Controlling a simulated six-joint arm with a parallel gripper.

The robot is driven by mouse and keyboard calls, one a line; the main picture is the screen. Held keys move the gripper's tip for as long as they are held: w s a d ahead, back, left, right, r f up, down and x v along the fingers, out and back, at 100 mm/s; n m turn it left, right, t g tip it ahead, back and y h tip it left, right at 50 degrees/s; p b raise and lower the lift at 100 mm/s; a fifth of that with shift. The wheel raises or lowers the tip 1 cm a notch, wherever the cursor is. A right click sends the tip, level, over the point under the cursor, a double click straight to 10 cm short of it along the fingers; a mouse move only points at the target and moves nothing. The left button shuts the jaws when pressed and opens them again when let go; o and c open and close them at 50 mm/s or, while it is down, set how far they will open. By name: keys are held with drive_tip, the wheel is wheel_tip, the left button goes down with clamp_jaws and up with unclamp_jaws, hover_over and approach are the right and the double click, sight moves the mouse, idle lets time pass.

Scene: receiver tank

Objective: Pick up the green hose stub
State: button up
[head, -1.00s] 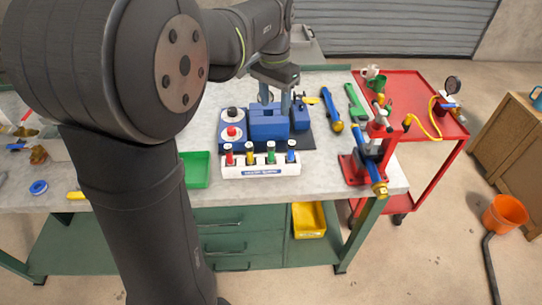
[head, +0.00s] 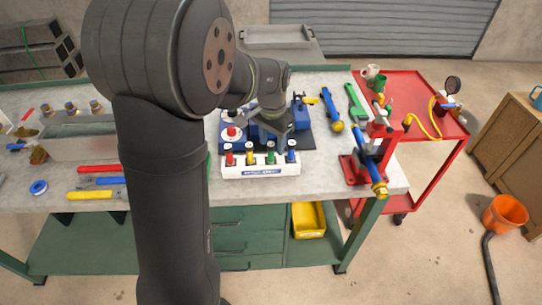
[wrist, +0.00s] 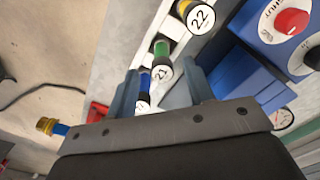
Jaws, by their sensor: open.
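The green hose stub (head: 271,156) stands in a white rack (head: 262,170) on the workbench, third from the left, between a yellow and a blue stub. In the wrist view the green stub (wrist: 162,52) shows its round end face marked 21. My gripper (wrist: 160,88) is open and empty. Its two fingers are spread, with the green stub beyond and between their tips and the blue stub (wrist: 144,83) close to the left finger. In the head view my gripper (head: 278,133) is just behind and above the rack; its fingertips are hard to make out.
The yellow stub (head: 250,156) and a red stub (head: 229,156) share the rack. A blue unit with a red knob (head: 232,132) stands behind it, partly hidden by my arm. A red clamp stand (head: 362,165) is to the right. Bare bench lies between.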

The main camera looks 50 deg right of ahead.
sight(271, 157)
wheel_tip(271, 157, down, 3)
drive_tip(key=shift+w+a+f, duration=0.1)
drive_tip(key=shift+w+f, duration=0.05)
drive_tip(key=shift+f, duration=0.05)
drive_tip(key=shift+c, duration=0.2)
clamp_jaws()
drive_tip(key=shift+r, duration=0.15)
